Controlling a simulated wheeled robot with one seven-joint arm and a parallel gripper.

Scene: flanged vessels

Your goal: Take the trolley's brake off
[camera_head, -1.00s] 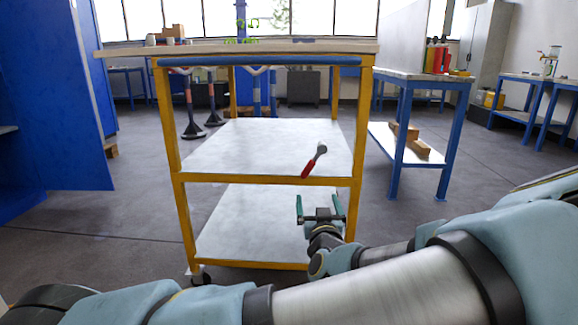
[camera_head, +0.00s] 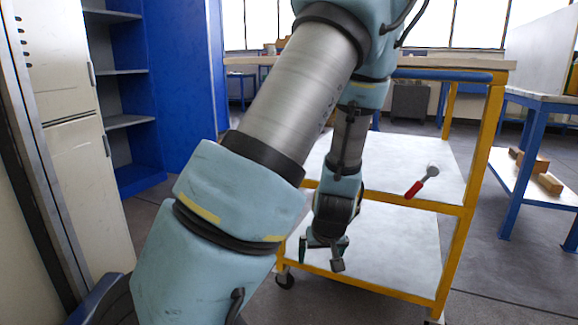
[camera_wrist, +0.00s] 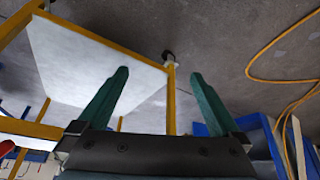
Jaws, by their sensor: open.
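The trolley has a yellow frame (camera_head: 463,240), pale shelves, a worktop and a blue handle bar (camera_head: 445,75). A red-handled lever or tool (camera_head: 421,182) with a grey round end is at the front of its middle shelf; I cannot tell whether it is fixed there. A dark caster (camera_head: 286,280) is under the front left corner, and one caster (camera_wrist: 168,56) shows in the wrist view. No brake part can be made out on them. My gripper (camera_head: 322,262) is open and empty, pointing down near the lower shelf's front left. Its spread green fingers (camera_wrist: 158,76) touch nothing visible.
A blue shelf cabinet (camera_head: 132,110) and pale lockers (camera_head: 70,150) stand left. A blue-legged bench (camera_head: 515,190) with wooden blocks is right of the trolley. A yellow cable (camera_wrist: 258,80) lies on the floor. My arm covers the trolley's left side in the head view.

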